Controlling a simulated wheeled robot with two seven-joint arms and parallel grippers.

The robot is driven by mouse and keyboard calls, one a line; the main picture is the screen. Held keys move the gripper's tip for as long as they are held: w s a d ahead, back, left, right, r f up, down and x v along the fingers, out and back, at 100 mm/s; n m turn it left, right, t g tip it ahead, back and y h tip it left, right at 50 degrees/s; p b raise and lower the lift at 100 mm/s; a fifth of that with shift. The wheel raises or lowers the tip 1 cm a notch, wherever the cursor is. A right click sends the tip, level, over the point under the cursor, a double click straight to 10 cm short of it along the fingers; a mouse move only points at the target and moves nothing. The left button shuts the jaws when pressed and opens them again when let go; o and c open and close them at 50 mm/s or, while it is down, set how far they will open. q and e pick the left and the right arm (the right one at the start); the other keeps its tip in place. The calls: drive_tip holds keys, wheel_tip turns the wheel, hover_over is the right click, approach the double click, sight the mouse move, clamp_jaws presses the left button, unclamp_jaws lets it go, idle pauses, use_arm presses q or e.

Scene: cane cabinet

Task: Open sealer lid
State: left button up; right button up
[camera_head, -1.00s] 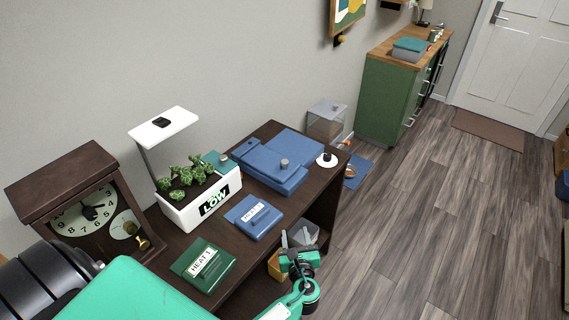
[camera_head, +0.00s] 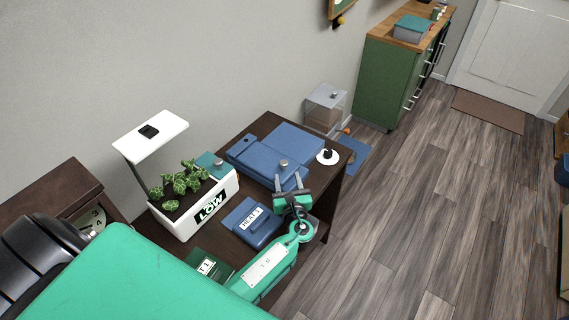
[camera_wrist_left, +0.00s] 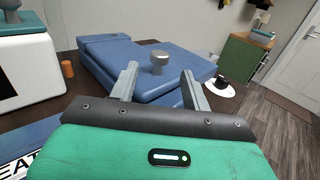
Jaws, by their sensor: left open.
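The blue sealer (camera_head: 252,163) lies on the dark cabinet top, its lid flat and closed as far as I can see. A round grey knob (camera_head: 284,163) stands on the near part of its lid; it also shows in the left wrist view (camera_wrist_left: 159,62). My left gripper (camera_head: 290,184) is open and empty at the near edge of the sealer. In the left wrist view its two fingers (camera_wrist_left: 160,84) point at the sealer, with the knob beyond and between them, apart from both. My right gripper is not in view.
A white planter (camera_head: 186,222) with a lamp stands left of the sealer. A blue box with a label (camera_head: 252,222) and a green box (camera_head: 208,266) lie in front. A white disc with a black knob (camera_head: 327,157) sits right of the sealer.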

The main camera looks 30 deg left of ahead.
sight(285, 167)
use_arm(q)
drive_tip(key=x, duration=0.4)
drive_tip(key=shift+w+a+p, duration=0.25)
drive_tip(key=shift+w+p, duration=0.05)
drive_tip(key=shift+p, duration=0.1)
drive_tip(key=shift+w+a, duration=0.2)
drive_tip(key=shift+w, duration=0.05)
drive_tip(key=shift+w+a, duration=0.15)
drive_tip(key=shift+w, duration=0.05)
drive_tip(key=shift+c, duration=0.5)
clamp_jaws()
drive_tip(key=shift+w, duration=0.1)
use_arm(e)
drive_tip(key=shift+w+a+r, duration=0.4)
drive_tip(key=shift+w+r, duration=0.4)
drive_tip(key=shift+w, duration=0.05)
